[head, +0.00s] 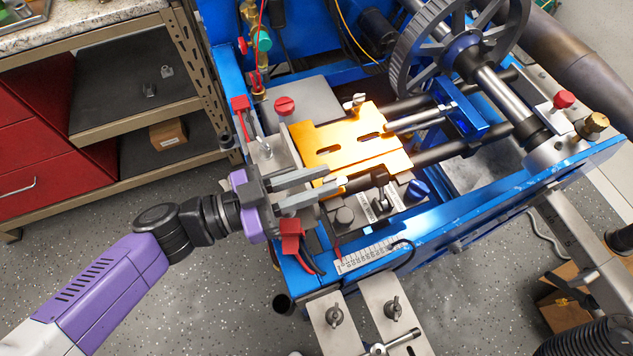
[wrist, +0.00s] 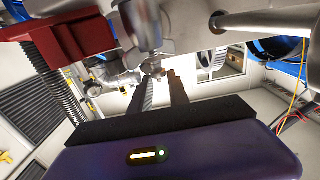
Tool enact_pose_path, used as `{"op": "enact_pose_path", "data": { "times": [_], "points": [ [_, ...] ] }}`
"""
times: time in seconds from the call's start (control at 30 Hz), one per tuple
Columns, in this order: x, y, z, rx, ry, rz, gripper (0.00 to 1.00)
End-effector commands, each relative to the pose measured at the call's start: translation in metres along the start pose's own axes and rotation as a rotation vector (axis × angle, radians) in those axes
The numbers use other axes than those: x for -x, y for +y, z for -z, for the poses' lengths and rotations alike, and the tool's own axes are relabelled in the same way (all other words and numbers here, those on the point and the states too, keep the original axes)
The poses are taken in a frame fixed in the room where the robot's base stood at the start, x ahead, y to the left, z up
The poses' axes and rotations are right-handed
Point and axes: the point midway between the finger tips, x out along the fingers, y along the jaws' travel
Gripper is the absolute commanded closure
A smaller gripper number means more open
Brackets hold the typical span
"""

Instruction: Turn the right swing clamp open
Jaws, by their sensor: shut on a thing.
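The orange-yellow plate (head: 350,142) lies on the blue rig. A small pale metal piece, which I take to be the right swing clamp (head: 341,183), sits at the plate's near edge and is mostly hidden by my fingers. My gripper (head: 334,178) reaches in from the left with its grey fingers shut on it. In the wrist view my gripper (wrist: 160,84) has its dark fingers on either side of a metal stud end (wrist: 152,67). How far the clamp is turned I cannot tell. Another silver clamp (head: 357,101) stands at the plate's far edge.
A black knob (head: 380,176) stands just right of my fingertips. Red blocks (head: 291,227) and a grey upright bracket (head: 276,160) are close to my gripper. A large toothed wheel (head: 455,45) stands at the back right. The floor left of the rig is clear.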

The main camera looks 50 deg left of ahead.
Motion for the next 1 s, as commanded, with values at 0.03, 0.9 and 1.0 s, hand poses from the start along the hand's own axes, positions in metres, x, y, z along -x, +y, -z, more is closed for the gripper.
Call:
{"op": "enact_pose_path", "data": {
  "times": [0.03,0.9,1.0],
  "points": [
    [0.001,-0.001,-0.004,0.0,-0.008,0.0,1.0],
    [0.008,-0.001,-0.003,0.0,-0.004,-0.001,0.57],
    [0.022,-0.001,-0.004,0.0,-0.006,0.001,0.57]
  ]
}}
